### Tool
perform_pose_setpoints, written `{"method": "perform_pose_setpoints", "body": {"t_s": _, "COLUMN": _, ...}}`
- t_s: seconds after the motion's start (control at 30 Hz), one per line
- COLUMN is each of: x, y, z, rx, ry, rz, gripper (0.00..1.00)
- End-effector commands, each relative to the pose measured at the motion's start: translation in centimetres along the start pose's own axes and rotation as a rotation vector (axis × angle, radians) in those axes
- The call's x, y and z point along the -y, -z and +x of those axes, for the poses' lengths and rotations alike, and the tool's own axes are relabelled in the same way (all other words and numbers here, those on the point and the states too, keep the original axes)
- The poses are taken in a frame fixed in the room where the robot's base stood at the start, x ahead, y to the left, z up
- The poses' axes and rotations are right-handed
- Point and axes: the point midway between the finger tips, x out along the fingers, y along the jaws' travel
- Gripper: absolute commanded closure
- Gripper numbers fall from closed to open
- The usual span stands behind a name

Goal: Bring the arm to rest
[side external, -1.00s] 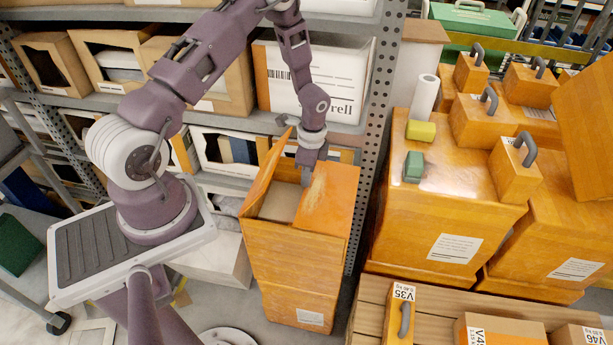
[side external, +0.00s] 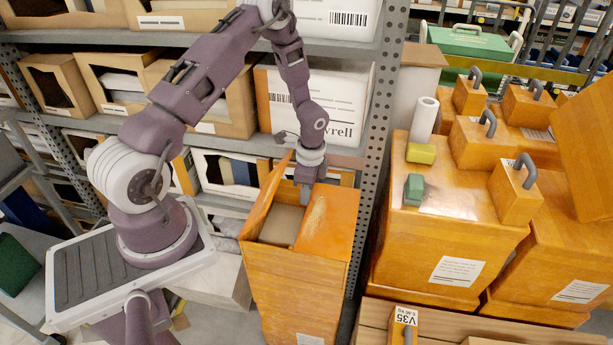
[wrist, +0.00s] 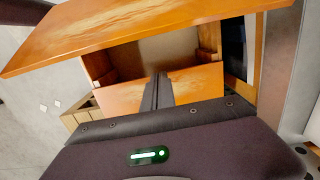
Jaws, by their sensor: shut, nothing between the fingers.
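My gripper (side external: 304,194) is shut and empty. In the side view it points down at the orange wooden box (side external: 296,260), close to the box's top at the back. In the wrist view the fingers (wrist: 158,92) are together in front of the box's orange top panel (wrist: 200,82). I cannot tell whether the fingertips touch the box. The box has one flap (side external: 267,197) tilted up on its left and an opening (side external: 281,224) between the flap and the right panel.
A metal rack (side external: 369,165) with cartons stands behind the box. To the right, an orange cabinet (side external: 440,225) bears a green block (side external: 413,189), a yellow block (side external: 421,153) and a white roll (side external: 423,119). Wooden boxes with grey handles stand beyond.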

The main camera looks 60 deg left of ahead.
Motion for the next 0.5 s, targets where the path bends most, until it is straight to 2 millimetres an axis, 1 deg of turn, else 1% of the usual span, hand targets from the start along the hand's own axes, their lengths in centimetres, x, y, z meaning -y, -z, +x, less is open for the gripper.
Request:
{"method": "perform_pose_setpoints", "body": {"t_s": 0.03, "x": 0.2, "y": 0.0, "z": -1.8, "rx": -0.005, "ry": 0.009, "rz": 0.0, "gripper": 1.0}}
{"method": "perform_pose_setpoints", "body": {"t_s": 0.1, "x": 0.1, "y": -0.2, "z": -4.0, "rx": -0.005, "ry": 0.007, "rz": -0.001, "gripper": 1.0}}
{"method": "perform_pose_setpoints", "body": {"t_s": 0.2, "x": 0.1, "y": -0.4, "z": -6.9, "rx": -0.005, "ry": 0.006, "rz": 0.0, "gripper": 1.0}}
{"method": "perform_pose_setpoints", "body": {"t_s": 0.3, "x": 0.1, "y": -0.6, "z": -9.0, "rx": -0.004, "ry": 0.005, "rz": 0.001, "gripper": 1.0}}
{"method": "perform_pose_setpoints", "body": {"t_s": 0.47, "x": 0.0, "y": -0.7, "z": -11.0, "rx": -0.003, "ry": 0.004, "rz": 0.001, "gripper": 1.0}}
{"method": "perform_pose_setpoints", "body": {"t_s": 0.5, "x": -0.1, "y": -0.7, "z": -11.8, "rx": -0.004, "ry": 0.012, "rz": -0.007, "gripper": 1.0}}
